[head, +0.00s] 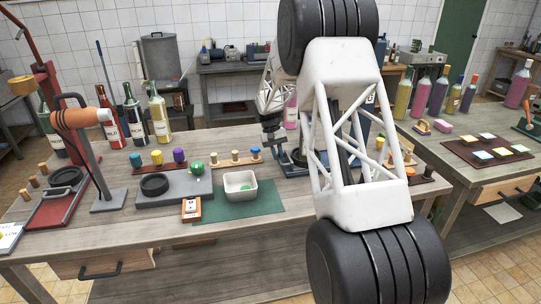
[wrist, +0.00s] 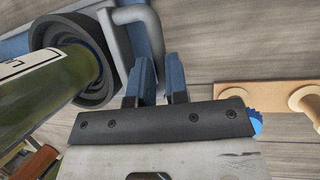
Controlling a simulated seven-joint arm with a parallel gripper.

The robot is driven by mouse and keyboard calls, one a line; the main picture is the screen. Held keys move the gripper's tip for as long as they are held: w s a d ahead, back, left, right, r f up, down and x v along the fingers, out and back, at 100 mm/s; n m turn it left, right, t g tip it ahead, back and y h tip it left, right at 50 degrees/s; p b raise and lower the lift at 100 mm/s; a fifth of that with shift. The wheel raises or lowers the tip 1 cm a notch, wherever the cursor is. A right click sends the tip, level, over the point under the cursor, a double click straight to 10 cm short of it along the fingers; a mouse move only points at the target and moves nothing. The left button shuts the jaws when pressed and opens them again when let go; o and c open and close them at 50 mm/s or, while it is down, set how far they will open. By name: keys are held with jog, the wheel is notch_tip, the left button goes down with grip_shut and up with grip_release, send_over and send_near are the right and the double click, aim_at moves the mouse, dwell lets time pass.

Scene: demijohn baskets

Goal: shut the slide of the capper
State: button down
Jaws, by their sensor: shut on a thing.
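The capper shows in the wrist view as a blue frame (wrist: 17,47) with a black ring-shaped seat (wrist: 104,62) and a bent grey bar handle (wrist: 138,14). A green bottle (wrist: 45,85) with a white label reaches into the ring. My gripper (wrist: 160,68) has its two blue fingers close on either side of the handle's near leg and is shut on it. In the head view my gripper (head: 272,137) is low over the bench, at a blue-grey stand (head: 292,168) partly hidden by my arm. How far the slide is open cannot be told.
A wooden rack with pegs (wrist: 285,96) lies right of my gripper. In the head view a white bin (head: 240,186) stands on a green mat (head: 240,212), near a grey block with a black ring (head: 155,185). Bottles (head: 158,112) stand at the left.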

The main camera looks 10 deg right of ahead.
jog(key=d, duration=1.1)
jog(key=c, duration=1.1)
grip_release()
jog(key=shift+v, duration=3.8)
jog(key=shift+r, duration=0.1)
